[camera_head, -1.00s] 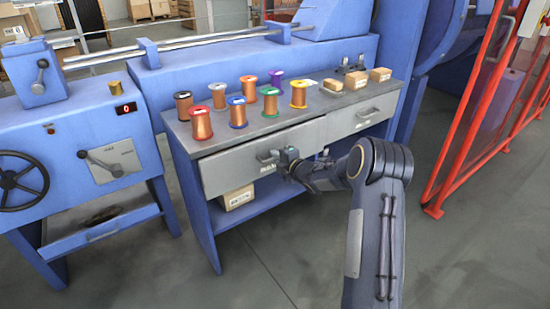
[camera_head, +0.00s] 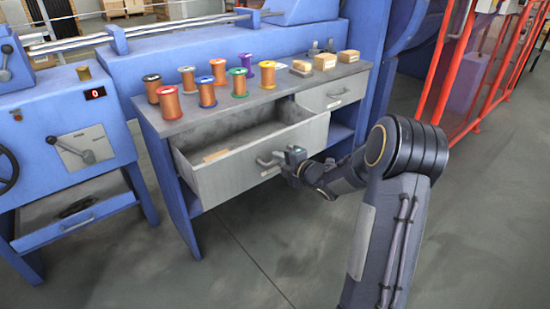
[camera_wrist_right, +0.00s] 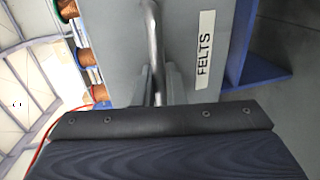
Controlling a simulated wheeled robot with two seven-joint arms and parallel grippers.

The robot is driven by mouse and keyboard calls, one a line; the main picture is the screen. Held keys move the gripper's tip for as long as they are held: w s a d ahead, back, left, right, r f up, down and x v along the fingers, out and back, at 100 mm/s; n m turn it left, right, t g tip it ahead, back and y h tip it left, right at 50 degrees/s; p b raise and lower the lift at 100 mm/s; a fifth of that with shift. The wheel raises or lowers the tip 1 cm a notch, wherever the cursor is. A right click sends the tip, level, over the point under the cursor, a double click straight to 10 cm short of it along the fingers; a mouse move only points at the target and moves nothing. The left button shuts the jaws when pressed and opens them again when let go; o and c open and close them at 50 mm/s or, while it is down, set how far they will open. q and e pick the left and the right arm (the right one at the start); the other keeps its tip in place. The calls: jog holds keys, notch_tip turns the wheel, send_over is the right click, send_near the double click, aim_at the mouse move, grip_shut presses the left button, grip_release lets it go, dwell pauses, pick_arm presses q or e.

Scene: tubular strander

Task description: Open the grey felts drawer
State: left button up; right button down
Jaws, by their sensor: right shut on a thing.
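The grey felts drawer (camera_head: 237,167) is the left drawer under the workbench top. It is pulled well out, and its inside shows, with a small tan piece (camera_head: 215,155) in it. Its front carries a FELTS label (camera_wrist_right: 205,45) in the right wrist view. My right gripper (camera_head: 291,160) is at the drawer front, shut on the bar handle (camera_head: 268,161). The handle (camera_wrist_right: 155,50) also shows in the right wrist view, running between the fingers. My left gripper is not in view.
Several wire spools (camera_head: 208,93) and small cardboard boxes (camera_head: 325,61) stand on the bench top (camera_head: 180,123). A second grey drawer (camera_head: 333,93) to the right is shut. A red fence (camera_head: 470,60) stands at the right. The floor before the bench is clear.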

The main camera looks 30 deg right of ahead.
jog(key=shift+s, duration=0.1)
jog(key=c, duration=1.6)
grip_release()
jog(key=shift+s, duration=0.1)
jog(key=shift+p+v, duration=0.95)
jog(key=shift+v, duration=2.85)
